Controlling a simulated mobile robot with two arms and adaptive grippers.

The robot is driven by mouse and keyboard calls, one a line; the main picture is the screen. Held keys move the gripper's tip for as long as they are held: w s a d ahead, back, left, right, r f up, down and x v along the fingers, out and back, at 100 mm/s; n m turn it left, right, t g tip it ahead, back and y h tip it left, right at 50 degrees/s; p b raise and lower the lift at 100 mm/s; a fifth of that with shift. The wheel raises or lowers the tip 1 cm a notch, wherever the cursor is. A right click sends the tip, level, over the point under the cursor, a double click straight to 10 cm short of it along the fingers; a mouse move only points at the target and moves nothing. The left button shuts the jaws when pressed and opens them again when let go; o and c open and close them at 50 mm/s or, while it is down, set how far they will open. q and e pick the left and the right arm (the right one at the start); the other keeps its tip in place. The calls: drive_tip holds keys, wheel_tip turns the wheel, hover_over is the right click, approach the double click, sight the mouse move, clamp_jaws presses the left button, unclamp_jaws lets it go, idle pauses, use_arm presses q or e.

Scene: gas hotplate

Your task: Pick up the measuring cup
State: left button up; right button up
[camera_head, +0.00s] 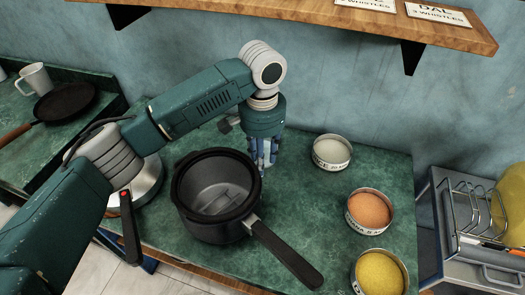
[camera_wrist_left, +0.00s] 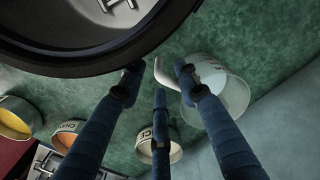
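The measuring cup (camera_wrist_left: 228,92) shows in the left wrist view as a pale, round cup with a short curved handle (camera_wrist_left: 165,75). In the head view I cannot make it out clearly; my arm and gripper cover that area. My left gripper (camera_head: 265,165) points down behind the dark pot, over the green counter. In the wrist view its blue fingers (camera_wrist_left: 158,80) are spread, with the cup's handle between the fingertips. I cannot tell whether any finger touches it. My right gripper is in neither view.
The black pot (camera_head: 222,232) stands close in front of the gripper, its long handle pointing front right. Tins of white (camera_head: 331,151), orange (camera_head: 369,211) and yellow (camera_head: 379,275) contents stand to the right. A wooden shelf (camera_head: 300,10) overhangs the back. A dish rack (camera_head: 475,235) is at far right.

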use_arm(q)
drive_tip(key=f, duration=0.2)
drive_tip(key=f+p, duration=0.1)
drive_tip(key=f, duration=0.2)
drive_tip(key=shift+s+a+f, duration=0.1)
drive_tip(key=shift+a+f, duration=0.1)
drive_tip(key=shift+f, duration=0.15)
drive_tip(key=shift+c, duration=0.5)
drive_tip(key=shift+r, duration=0.1)
clamp_jaws()
